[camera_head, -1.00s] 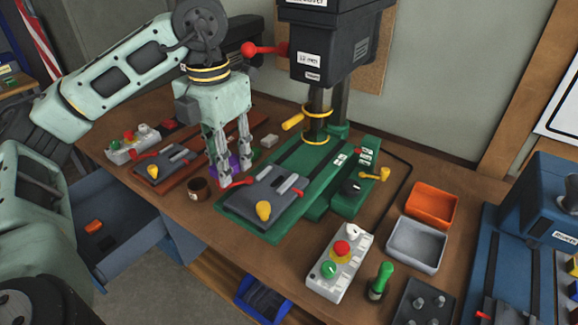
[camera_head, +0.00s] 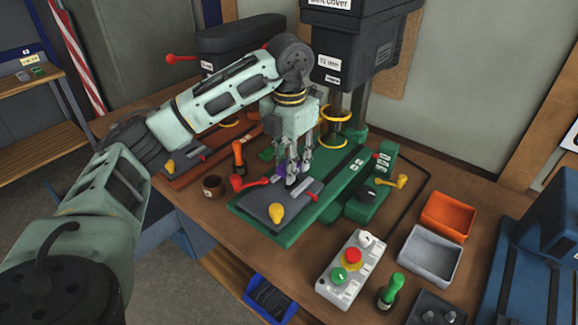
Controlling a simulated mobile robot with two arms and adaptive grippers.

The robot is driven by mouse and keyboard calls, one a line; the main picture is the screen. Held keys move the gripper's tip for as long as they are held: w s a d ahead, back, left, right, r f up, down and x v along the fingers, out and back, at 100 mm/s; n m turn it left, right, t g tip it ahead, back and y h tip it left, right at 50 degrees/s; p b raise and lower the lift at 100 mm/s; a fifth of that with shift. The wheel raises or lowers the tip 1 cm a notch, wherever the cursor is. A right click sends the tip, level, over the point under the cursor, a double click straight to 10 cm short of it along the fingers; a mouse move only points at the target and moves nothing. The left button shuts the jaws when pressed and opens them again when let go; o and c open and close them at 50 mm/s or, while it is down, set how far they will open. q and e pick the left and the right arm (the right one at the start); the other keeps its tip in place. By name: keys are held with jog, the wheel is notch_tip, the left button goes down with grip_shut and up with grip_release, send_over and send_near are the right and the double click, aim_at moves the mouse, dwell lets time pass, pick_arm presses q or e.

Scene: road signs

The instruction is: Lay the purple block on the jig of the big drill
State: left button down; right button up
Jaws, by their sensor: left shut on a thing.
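The big drill has a green base (camera_head: 283,232) and a black head (camera_head: 352,58). Its grey jig (camera_head: 262,203) lies on the base, with a yellow knob (camera_head: 276,212) and red levers. My left gripper (camera_head: 291,178) points down over the back part of the jig. It is shut on the purple block (camera_head: 281,171), which is mostly hidden by the fingers. I cannot tell whether the block touches the jig. My right gripper is not in view.
A button box (camera_head: 345,270), green-handled tool (camera_head: 391,291), orange tray (camera_head: 447,216) and grey tray (camera_head: 430,254) are at right. A smaller drill stands behind my left arm.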

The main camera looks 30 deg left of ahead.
pick_arm(q)
notch_tip(320, 180, down, 2)
jog(key=shift+p, duration=0.3)
jog(key=shift+f, duration=0.2)
jog(key=shift+f+b, duration=0.55)
jog(key=shift+f, duration=0.05)
jog(key=c, duration=1.7)
grip_release()
jog(key=shift+s, duration=0.15)
jog(key=o, duration=0.4)
jog(key=shift+f, duration=0.1)
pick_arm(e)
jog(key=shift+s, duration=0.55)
